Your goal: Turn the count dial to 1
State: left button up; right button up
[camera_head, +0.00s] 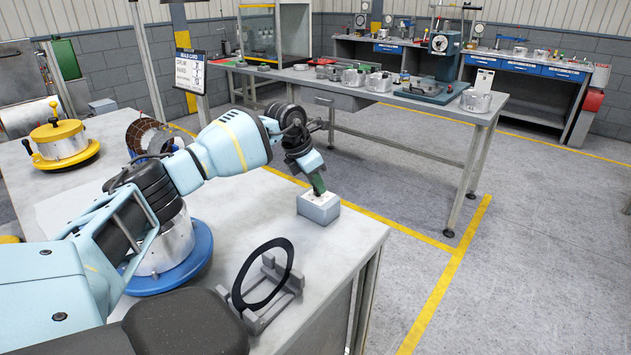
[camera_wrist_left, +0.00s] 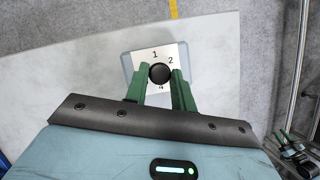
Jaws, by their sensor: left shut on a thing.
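The count dial is a round black knob (camera_wrist_left: 159,73) on a small grey box (camera_head: 320,209) with a pale top plate. The box sits on the near bench, close to its right edge. In the wrist view the plate shows 1 above the knob, 2 to its right and 4 below, partly covered. Any 3 is hidden, and I cannot make out a pointer on the knob. My left gripper (camera_head: 318,186) reaches down over the box. Its green fingers (camera_wrist_left: 160,76) are shut on the knob, one on each side.
A black ring (camera_head: 289,254) stands in a grey holder in front of the box. A metal cylinder on a blue base (camera_head: 205,262) stands behind my left arm, and one on a yellow base (camera_head: 85,158) stands farther left. Bare bench surrounds the box.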

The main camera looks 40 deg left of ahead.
pick_arm(q)
jog(key=shift+m, duration=0.3)
pick_arm(e)
jog(key=shift+w, duration=0.1)
pick_arm(q)
jog(key=shift+m+h, duration=0.3)
jog(key=shift+m, duration=0.3)
jog(key=shift+w+a+m+h, duration=0.1)
jog(key=shift+m+h, duration=0.3)
jog(key=shift+m, duration=0.4)
jog(key=m+g+h+b, duration=0.1)
jog(key=m, duration=0.2)
jog(key=shift+w+a+f+m+b, duration=0.1)
jog(key=shift+m+b, duration=0.2)
jog(key=shift+b, duration=0.05)
jog(key=m+g+b, duration=0.1)
jog(key=m, duration=0.2)
jog(key=shift+w+h+b, duration=0.1)
jog(key=shift+h+b, duration=0.2)
jog(key=shift+m+g+b, duration=0.3)
jog(key=shift+m+g, duration=0.1)
jog(key=shift+m, duration=0.4)
pick_arm(e)
jog(key=shift+g, duration=0.3)
jog(key=f, duration=0.1)
jog(key=s+f, duration=0.1)
jog(key=f, duration=0.2)
jog(key=shift+s+a+f, duration=0.1)
jog(key=shift+s+a, duration=0.05)
jog(key=shift+s, duration=0.15)
